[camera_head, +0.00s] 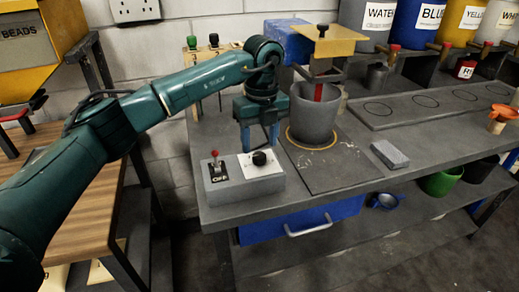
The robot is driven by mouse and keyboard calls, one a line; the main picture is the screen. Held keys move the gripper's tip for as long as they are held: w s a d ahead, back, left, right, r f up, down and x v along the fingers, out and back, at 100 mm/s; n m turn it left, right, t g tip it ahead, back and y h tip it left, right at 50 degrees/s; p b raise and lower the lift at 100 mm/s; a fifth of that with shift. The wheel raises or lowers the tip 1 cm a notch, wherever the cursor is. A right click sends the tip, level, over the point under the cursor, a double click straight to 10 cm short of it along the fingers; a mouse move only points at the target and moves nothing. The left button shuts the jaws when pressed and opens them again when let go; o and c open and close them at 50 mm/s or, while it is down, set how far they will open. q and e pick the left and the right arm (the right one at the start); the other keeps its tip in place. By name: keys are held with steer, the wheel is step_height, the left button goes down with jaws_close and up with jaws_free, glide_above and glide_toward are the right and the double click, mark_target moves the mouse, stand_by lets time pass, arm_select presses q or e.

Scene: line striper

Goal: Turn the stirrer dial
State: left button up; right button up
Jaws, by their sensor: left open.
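The stirrer dial is a black knob (259,158) on a white plate, on the right half of a grey control box (240,186) at the bench's near left corner. My left gripper (260,143) points down just above and behind the dial, with its fingers apart and nothing seen between them. I cannot tell whether a finger touches the knob. A red-tipped switch (216,163) marked OFF sits on the box's left half. A grey pot (313,115) stands right of the gripper under a stirrer with a red shaft (318,92). My right gripper is out of view.
A grey block (390,154) lies on the bench to the right. Labelled paint containers (418,24) stand along the back. A wooden table (75,205) is at left. The blue drawer (300,220) is under the bench. The bench front between box and block is clear.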

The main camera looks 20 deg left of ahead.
mark_target(261, 154)
arm_select(q)
step_height(261, 154, up, 10)
steer(key=shift+b, duration=0.35)
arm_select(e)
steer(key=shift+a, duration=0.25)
arm_select(q)
steer(key=shift+w+d+f, duration=0.1)
steer(key=shift+d+f, duration=0.05)
steer(key=shift+f, duration=0.05)
